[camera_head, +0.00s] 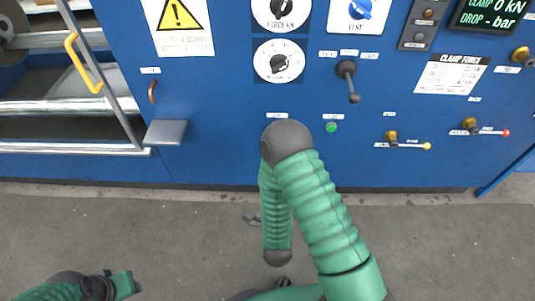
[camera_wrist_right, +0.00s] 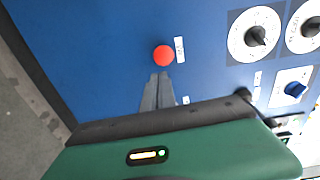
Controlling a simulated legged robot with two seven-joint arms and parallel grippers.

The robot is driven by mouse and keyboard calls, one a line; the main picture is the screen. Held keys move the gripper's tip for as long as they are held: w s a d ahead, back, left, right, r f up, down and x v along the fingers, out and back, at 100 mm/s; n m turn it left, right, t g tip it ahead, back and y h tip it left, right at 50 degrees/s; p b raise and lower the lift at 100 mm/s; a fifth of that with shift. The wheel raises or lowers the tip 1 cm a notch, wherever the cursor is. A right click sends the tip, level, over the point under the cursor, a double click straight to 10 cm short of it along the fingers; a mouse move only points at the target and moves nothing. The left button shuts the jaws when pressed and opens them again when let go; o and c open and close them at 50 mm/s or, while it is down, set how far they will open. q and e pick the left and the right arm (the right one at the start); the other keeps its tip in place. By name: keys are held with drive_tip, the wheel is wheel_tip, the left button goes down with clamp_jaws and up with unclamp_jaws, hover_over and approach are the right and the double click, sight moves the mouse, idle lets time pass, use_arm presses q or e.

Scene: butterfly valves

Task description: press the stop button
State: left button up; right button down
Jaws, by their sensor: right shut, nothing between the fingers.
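The round red stop button (camera_wrist_right: 163,56) stands on the blue panel in the right wrist view. My right gripper (camera_wrist_right: 160,76) is shut and empty. Its grey fingertips show just below the button in that view; I cannot tell whether they touch it. In the head view my right arm covers the button and the right gripper. My left arm shows at the lower left, with what looks like the left gripper (camera_head: 128,286) at its end; its fingers are not clear.
A green button (camera_head: 331,127) sits right of my right arm. A black-handled lever (camera_head: 348,82), dials (camera_head: 279,61) and yellow- and red-tipped levers are on the panel. A grey ledge (camera_head: 165,133) juts out at left. The grey floor (camera_head: 440,250) is clear at right.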

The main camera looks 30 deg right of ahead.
use_arm(q)
drive_tip(key=shift+s+a+f, duration=0.1)
drive_tip(key=shift+a+f, duration=0.1)
drive_tip(key=shift+f, duration=0.05)
use_arm(e)
drive_tip(key=shift+s+a, duration=0.15)
drive_tip(key=shift+a, duration=0.05)
